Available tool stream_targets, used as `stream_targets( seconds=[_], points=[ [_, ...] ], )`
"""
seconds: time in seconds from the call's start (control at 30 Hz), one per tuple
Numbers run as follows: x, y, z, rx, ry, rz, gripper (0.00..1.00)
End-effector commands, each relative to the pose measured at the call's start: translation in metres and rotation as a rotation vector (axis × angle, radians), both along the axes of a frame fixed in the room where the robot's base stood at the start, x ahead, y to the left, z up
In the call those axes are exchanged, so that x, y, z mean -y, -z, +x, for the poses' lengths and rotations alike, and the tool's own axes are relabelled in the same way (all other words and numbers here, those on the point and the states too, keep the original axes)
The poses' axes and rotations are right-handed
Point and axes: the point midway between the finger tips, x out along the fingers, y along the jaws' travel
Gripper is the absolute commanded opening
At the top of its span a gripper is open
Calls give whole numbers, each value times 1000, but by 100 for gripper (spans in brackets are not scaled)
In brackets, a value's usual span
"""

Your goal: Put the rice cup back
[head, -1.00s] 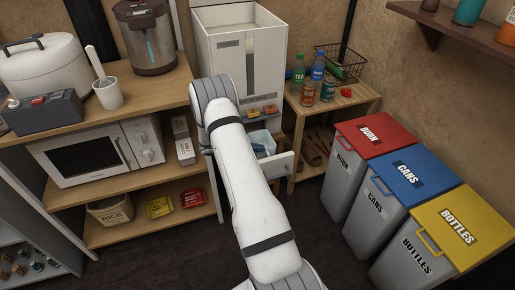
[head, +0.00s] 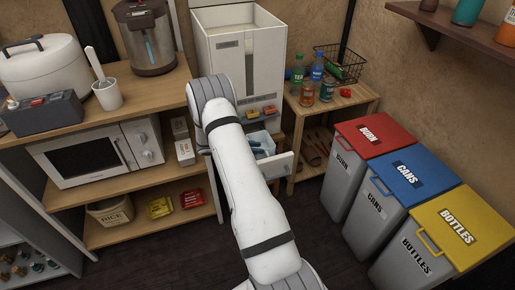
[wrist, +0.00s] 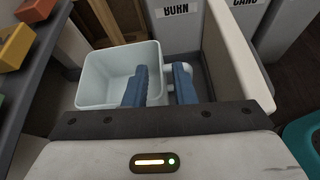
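The rice cup is a pale, square-rimmed cup (wrist: 95,95) with a stubby handle on its right side. It sits in the open drawer (wrist: 232,55) of the white rice dispenser (head: 240,60), and part of it shows in the head view. My gripper (wrist: 160,88) reaches down into the drawer with its two blue fingers apart. The left finger overlaps the cup's right part and the right finger is by the handle. A gap shows between the fingers around the cup's right wall. Whether either finger touches the cup is hard to tell.
Burn, cans and bottles bins (head: 410,185) stand right of the drawer. A low wooden stand (head: 335,110) with bottles and a wire basket is behind it. The left shelf (head: 150,205) holds a microwave and packets. Dark floor lies open in front.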

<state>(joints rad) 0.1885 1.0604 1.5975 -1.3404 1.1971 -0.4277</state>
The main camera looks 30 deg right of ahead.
Motion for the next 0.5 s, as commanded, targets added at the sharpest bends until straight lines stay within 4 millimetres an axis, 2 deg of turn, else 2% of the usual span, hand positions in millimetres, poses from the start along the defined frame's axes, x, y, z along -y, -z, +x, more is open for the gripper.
stream_targets(
  seconds=[0.3,0.5],
  points=[
    [-63,-29,14,2,-6,1,24],
    [-90,-42,20,1,-4,0,24]
  ],
)
